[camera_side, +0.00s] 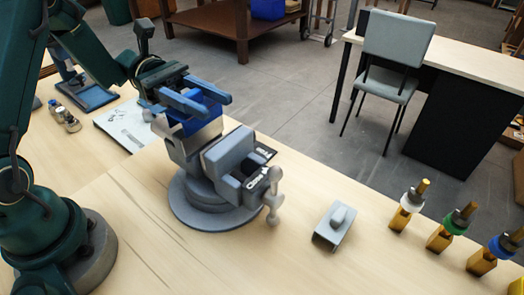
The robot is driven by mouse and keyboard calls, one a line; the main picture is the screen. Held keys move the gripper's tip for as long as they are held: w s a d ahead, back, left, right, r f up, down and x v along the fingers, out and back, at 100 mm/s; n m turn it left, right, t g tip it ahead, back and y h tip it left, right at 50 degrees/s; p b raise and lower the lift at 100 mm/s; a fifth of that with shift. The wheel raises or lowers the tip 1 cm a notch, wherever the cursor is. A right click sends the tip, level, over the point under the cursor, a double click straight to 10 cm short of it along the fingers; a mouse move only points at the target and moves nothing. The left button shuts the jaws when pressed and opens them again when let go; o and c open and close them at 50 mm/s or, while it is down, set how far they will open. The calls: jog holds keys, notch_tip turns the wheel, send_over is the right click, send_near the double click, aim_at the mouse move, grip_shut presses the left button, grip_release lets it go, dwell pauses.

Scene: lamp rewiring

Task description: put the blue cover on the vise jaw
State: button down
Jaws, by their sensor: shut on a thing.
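The grey vise (222,160) stands on its round base on the wooden bench, its handle toward the lower right. My gripper (207,98) is above the vise's far-left jaw (193,146), its slate-blue fingers pointing right. It is shut on the blue cover (190,127), which shows as a darker blue piece between and below the fingers. The cover is at the top of that jaw. I cannot tell whether it rests on the jaw or hangs just above it, as the fingers hide part of it.
Several amber-bodied items with coloured collars, one green (446,229), stand along the right. A white sheet (126,126) and a blue-grey stand (87,92) are at left. The front bench is clear.

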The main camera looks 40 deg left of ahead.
jog(key=shift+f, duration=1.55)
jog(key=shift+f, duration=0.15)
jog(key=shift+c, duration=2.2)
grip_release()
jog(key=shift+r, duration=0.2)
jog(key=a, duration=1.2)
